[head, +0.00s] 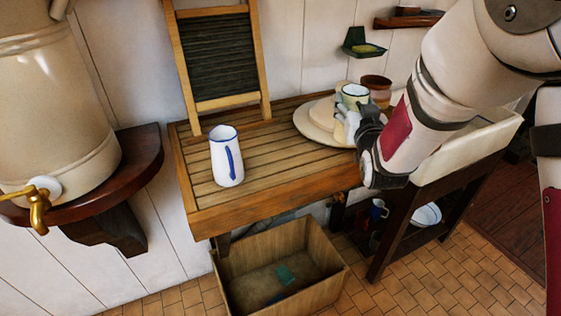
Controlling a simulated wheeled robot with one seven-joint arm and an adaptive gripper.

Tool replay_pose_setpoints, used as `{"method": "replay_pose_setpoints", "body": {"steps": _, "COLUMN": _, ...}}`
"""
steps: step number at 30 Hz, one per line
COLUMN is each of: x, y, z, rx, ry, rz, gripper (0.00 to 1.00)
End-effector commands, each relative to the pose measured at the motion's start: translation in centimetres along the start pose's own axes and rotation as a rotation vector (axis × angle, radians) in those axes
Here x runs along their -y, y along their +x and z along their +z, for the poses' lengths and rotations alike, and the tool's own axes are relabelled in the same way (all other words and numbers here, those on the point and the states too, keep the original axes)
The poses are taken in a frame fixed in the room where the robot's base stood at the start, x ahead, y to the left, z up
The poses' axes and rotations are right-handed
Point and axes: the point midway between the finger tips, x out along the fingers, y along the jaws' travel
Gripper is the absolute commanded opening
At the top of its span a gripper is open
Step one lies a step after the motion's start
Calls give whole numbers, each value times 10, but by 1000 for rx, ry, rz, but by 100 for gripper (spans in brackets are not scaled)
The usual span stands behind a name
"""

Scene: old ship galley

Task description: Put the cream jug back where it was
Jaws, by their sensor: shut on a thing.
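A cream jug with a dark green rim (354,92) is at the right of the slatted wooden board, above a pale round thing like a hat or stacked plates (312,124). My gripper (350,117) is shut on the cream jug, from the front right. The jug looks upright. My fingers and wrist hide its lower part, so I cannot tell whether its base touches anything. A white jug with a blue rim and blue handle (224,163) stands upright on the left part of the board (262,160), apart from my gripper.
A brown pot (376,88) is just behind the cream jug. A white sink (470,148) lies to the right, partly behind my arm. A washboard (222,55) leans on the wall. A wooden crate (325,268) is on the floor. The board's middle is clear.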

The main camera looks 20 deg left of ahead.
Motion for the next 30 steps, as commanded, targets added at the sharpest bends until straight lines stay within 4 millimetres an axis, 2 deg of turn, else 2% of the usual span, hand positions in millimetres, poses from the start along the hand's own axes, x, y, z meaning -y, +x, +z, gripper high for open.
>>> {"method": "replay_pose_setpoints", "body": {"steps": 1, "x": 24, "y": 7, "z": -2, "rx": -5, "ry": 2, "rz": -58, "gripper": 12}}
{"method": "replay_pose_setpoints", "body": {"steps": 6, "x": 98, "y": 12, "z": -11, "rx": 0, "ry": 5, "rz": -235, "gripper": 12}}
{"method": "replay_pose_setpoints", "body": {"steps": 9, "x": 133, "y": 10, "z": -16, "rx": 3, "ry": 7, "rz": -318, "gripper": 12}}
{"method": "replay_pose_setpoints", "body": {"steps": 12, "x": 158, "y": 7, "z": -20, "rx": 5, "ry": 9, "rz": -379, "gripper": 12}}
{"method": "replay_pose_setpoints", "body": {"steps": 15, "x": 174, "y": 4, "z": -22, "rx": 7, "ry": 9, "rz": -417, "gripper": 12}}
{"method": "replay_pose_setpoints", "body": {"steps": 19, "x": 184, "y": 2, "z": -16, "rx": 12, "ry": 9, "rz": -439, "gripper": 12}}
{"method": "replay_pose_setpoints", "body": {"steps": 26, "x": 184, "y": 1, "z": 21, "rx": 15, "ry": 8, "rz": -441, "gripper": 12}}
{"method": "replay_pose_setpoints", "body": {"steps": 30, "x": 183, "y": 1, "z": 34, "rx": 11, "ry": 10, "rz": -440, "gripper": 12}}
